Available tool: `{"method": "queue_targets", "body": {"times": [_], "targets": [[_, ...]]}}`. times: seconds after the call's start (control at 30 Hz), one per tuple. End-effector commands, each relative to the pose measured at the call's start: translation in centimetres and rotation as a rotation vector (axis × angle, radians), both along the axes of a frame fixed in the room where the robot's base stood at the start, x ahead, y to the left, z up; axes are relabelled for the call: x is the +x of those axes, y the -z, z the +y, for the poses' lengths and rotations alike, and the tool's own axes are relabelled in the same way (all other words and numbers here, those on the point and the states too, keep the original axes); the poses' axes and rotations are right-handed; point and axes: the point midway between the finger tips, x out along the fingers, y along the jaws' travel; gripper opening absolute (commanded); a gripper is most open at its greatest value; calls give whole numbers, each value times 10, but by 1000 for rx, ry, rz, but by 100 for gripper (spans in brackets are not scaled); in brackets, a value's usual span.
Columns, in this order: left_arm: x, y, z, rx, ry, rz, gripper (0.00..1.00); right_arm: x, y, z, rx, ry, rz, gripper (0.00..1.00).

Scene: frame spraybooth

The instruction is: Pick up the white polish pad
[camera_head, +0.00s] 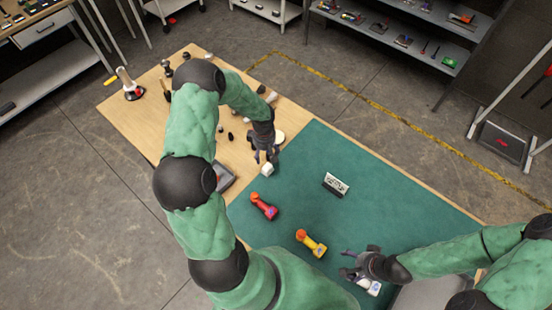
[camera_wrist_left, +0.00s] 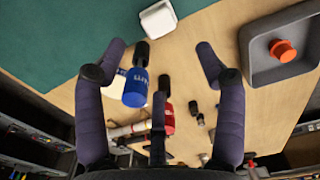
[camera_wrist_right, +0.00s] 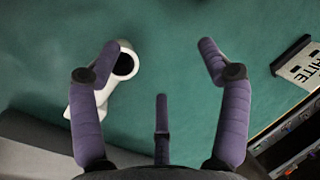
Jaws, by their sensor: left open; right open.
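A small white block (camera_head: 267,169), pad-like, lies at the left edge of the green mat. In the left wrist view it (camera_wrist_left: 158,19) is a rounded white square with a dark side, beyond the fingers. A white tool with a round dark opening (camera_wrist_right: 105,80) lies on the mat under my right gripper; the head view shows part of it (camera_head: 372,288). I cannot tell for certain which is the polish pad. My left gripper (camera_head: 265,156) is open above the wood beside the block. My right gripper (camera_head: 346,263) is open, with the white tool near its left finger in the wrist view.
A red tool (camera_head: 263,206) and a yellow tool (camera_head: 311,243) lie on the green mat (camera_head: 390,205), near a small lettered sign (camera_head: 336,184). A blue bottle (camera_wrist_left: 135,88) and a red bottle (camera_wrist_left: 168,120) are near my left fingers. A grey tray (camera_wrist_left: 256,67) holds an orange piece.

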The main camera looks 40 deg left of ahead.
Motion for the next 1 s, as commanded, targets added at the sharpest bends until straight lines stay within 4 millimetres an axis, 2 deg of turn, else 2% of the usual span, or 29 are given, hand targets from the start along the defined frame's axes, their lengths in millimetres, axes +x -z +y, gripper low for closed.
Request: {"method": "queue_targets", "body": {"times": [0.3, 0.67, 1.0], "targets": [[-1, 41, -1, -2, 0, 4, 71, -1, -4, 0, 0, -1, 2, 77], [-2, 65, -3, -2, 1, 3, 71, 0, -8, 0, 0, 0, 1, 77], [-2, 103, -7, -2, 0, 2, 71, 0, -16, 0, 0, 0, 0, 77]]}}
